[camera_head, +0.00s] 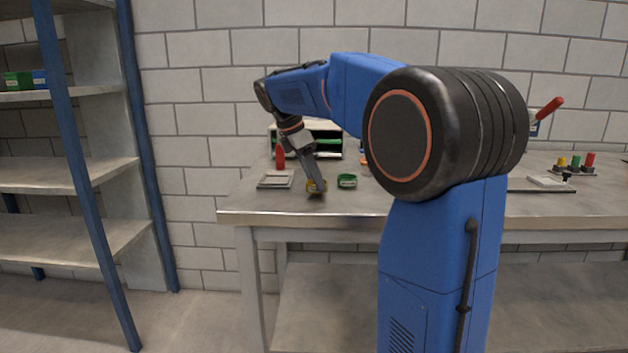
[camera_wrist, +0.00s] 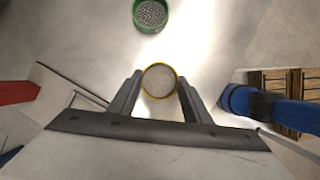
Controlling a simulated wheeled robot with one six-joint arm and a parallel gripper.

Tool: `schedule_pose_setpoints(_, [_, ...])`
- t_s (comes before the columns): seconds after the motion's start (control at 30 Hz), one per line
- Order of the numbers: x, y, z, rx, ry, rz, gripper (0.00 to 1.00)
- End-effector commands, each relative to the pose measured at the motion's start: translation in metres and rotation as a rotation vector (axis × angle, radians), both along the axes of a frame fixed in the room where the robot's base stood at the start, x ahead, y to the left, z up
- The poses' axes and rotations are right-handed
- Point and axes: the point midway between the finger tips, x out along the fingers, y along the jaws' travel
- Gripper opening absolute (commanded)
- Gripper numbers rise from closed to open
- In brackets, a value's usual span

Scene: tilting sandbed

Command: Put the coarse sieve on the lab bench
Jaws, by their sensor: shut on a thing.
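A small round sieve with a yellow rim (camera_wrist: 160,81) sits between the two fingers of my gripper (camera_wrist: 160,88) in the wrist view. My gripper is shut on it. In the head view my gripper (camera_head: 316,184) points down at the lab bench (camera_head: 235,211), near its front left part, with the yellow-rimmed sieve low at the bench top. I cannot tell whether it touches the top. A green-rimmed sieve (camera_head: 347,181) stands on the bench just to the right; it also shows in the wrist view (camera_wrist: 150,14). The frames do not name which sieve is the coarse one.
A flat grey tray (camera_head: 276,180) lies left of my gripper, with a red object (camera_head: 280,157) behind it. An open-fronted box (camera_head: 322,140) stands at the back. A shelf rack (camera_head: 70,170) stands left, apart from the bench. My arm hides the bench's middle.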

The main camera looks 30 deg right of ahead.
Motion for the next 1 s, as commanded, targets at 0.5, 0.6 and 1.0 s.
schedule_pose_setpoints(0.5, [0.0, 0.0, -0.008, 0.0, -0.001, -0.001, 0.63])
schedule_pose_setpoints(0.6, [0.0, 0.0, -0.008, 0.0, -0.001, 0.0, 0.63])
schedule_pose_setpoints(1.0, [0.002, 0.005, 0.007, -0.001, -0.003, 0.001, 0.63])
